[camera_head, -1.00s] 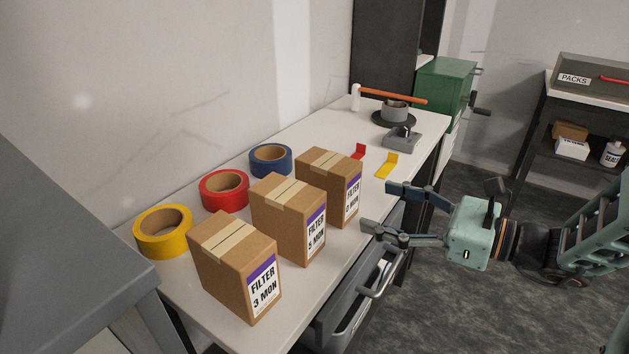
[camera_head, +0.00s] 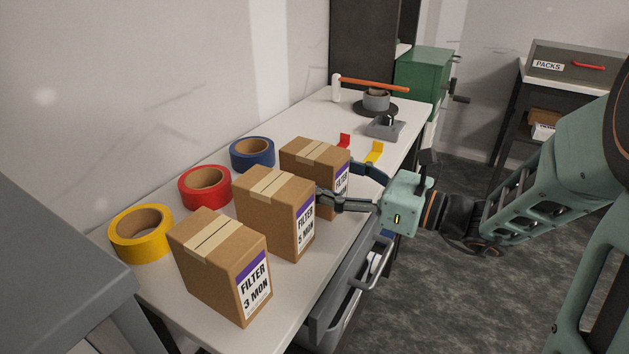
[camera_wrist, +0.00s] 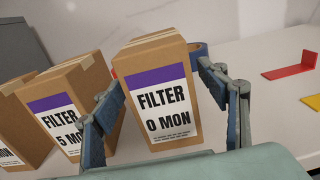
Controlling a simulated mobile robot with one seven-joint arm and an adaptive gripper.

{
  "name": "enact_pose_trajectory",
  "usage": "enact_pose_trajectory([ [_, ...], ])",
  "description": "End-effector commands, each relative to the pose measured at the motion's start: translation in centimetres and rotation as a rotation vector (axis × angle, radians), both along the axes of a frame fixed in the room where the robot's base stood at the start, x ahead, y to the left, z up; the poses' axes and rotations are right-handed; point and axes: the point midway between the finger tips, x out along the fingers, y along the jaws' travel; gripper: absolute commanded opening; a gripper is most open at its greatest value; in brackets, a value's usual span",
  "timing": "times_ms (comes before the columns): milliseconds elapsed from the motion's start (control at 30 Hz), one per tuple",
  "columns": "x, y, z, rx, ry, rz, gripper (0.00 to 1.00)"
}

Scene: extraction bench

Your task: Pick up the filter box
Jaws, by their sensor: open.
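Three brown cardboard filter boxes stand in a row on the bench. The nearest is labelled "FILTER 3 MON" (camera_head: 220,265), the middle one "FILTER 5 MON" (camera_head: 275,212), and the farthest "FILTER 0 MON" (camera_head: 312,160). My gripper (camera_head: 338,182) is open at the farthest box, one finger on each side of it. In the wrist view the "FILTER 0 MON" box (camera_wrist: 158,90) stands upright between my fingers (camera_wrist: 165,108). I cannot tell whether either finger touches it. The near finger reaches into the gap by the "FILTER 5 MON" box (camera_wrist: 68,112).
Yellow tape (camera_head: 140,250), red tape (camera_head: 204,203) and blue tape (camera_head: 252,166) lie behind the boxes. Red (camera_head: 344,140) and yellow (camera_head: 374,152) brackets and a grey fixture (camera_head: 384,128) sit farther along. A drawer (camera_head: 345,295) stands partly open below the bench's front edge.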

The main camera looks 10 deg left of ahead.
Motion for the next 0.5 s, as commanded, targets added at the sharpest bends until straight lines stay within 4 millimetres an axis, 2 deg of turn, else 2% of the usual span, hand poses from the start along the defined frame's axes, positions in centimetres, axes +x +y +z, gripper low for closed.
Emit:
enact_pose_trajectory([
  [100, 0.7, 1.7, -0.3, 0.001, -0.001, 0.003, 0.67],
  [200, 1.0, 2.4, -0.2, -0.001, 0.0, 0.001, 0.67],
  [467, 1.1, 2.6, -0.1, 0.0, 0.0, -0.001, 0.67],
  [500, 1.1, 2.6, -0.1, 0.0, 0.0, -0.001, 0.63],
])
